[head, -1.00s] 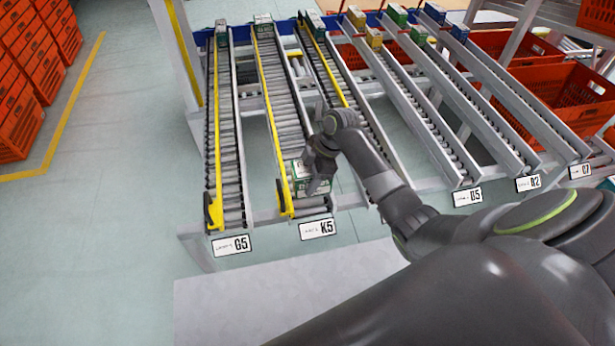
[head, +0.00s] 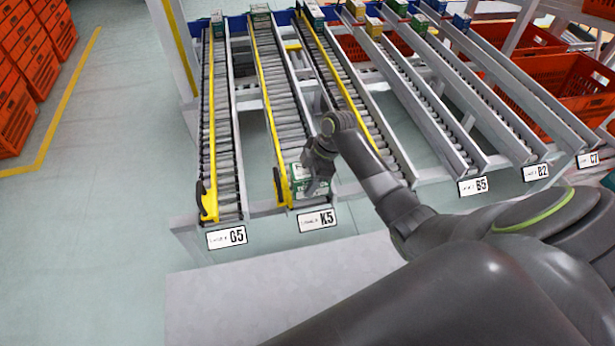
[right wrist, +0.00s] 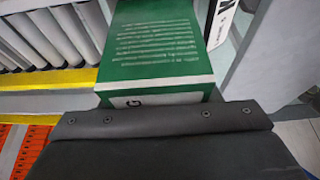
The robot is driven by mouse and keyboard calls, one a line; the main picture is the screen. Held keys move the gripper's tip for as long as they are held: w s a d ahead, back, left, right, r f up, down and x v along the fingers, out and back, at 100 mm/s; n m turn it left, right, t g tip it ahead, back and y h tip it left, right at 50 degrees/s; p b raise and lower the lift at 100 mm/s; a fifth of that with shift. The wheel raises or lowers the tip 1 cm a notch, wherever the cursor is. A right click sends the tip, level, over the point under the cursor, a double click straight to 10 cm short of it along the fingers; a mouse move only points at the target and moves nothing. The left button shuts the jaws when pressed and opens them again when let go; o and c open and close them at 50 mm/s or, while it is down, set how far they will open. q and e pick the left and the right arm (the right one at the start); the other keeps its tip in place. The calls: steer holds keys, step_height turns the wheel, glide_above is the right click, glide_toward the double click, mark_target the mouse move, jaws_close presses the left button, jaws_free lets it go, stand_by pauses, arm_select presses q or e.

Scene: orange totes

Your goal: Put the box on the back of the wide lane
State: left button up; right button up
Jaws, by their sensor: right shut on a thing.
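A green and white box (head: 302,192) is at the near end of the wide roller lane labelled K5 (head: 266,112). My right gripper (head: 314,186) is shut on it from above and hides part of it. In the right wrist view, the green printed face of the box (right wrist: 160,50) stands against the dark gripper edge (right wrist: 160,122). I cannot tell whether the box touches the rollers. Another box (head: 261,11) sits at the far end of the K5 lane. My left gripper is in neither view.
A yellow rail (head: 267,95) runs along the left of the K5 lane. Lane G5 (head: 222,120) lies to its left, and more lanes lie to the right, with small boxes at their far ends. Orange totes (head: 568,92) stand at the right. The middle of K5 is clear.

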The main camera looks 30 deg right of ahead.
steer(key=shift+r, duration=0.1)
steer(key=o, duration=1.1)
steer(key=shift+o, duration=0.2)
steer(key=b+v, duration=0.2)
steer(key=v, duration=1.5)
steer(key=shift+d, duration=0.2)
